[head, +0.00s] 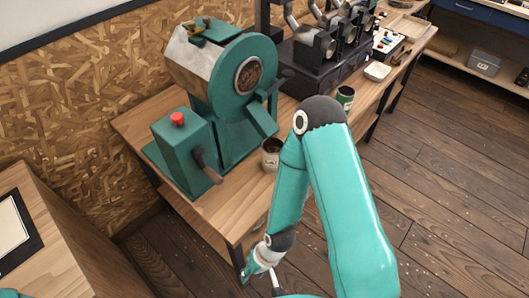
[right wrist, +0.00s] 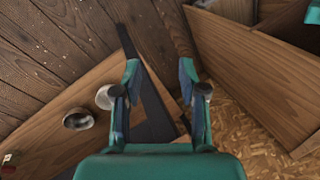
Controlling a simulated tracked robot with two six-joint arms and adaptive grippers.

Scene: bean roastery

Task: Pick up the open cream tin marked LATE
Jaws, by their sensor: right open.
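An open, pale tin (head: 271,158) with a dark inside stands on the wooden bench (head: 222,207), just right of the green roaster. No marking on it can be read. In the right wrist view an open round tin (right wrist: 78,119) lies left of my fingers, with a pale round thing (right wrist: 105,97) beside it that I cannot identify. My right gripper (head: 261,275) is open and empty, off the bench's near edge, lower and nearer than the tin. Its spread fingers show in the right wrist view (right wrist: 159,72). My left gripper is not in view.
The green roaster (head: 234,100) with its control box (head: 180,145) and handle stands close left of the tin. A green tin (head: 345,98) stands farther back. A black machine (head: 320,60) and a white dish (head: 377,71) are behind. Another wooden cabinet (head: 50,240) is at left.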

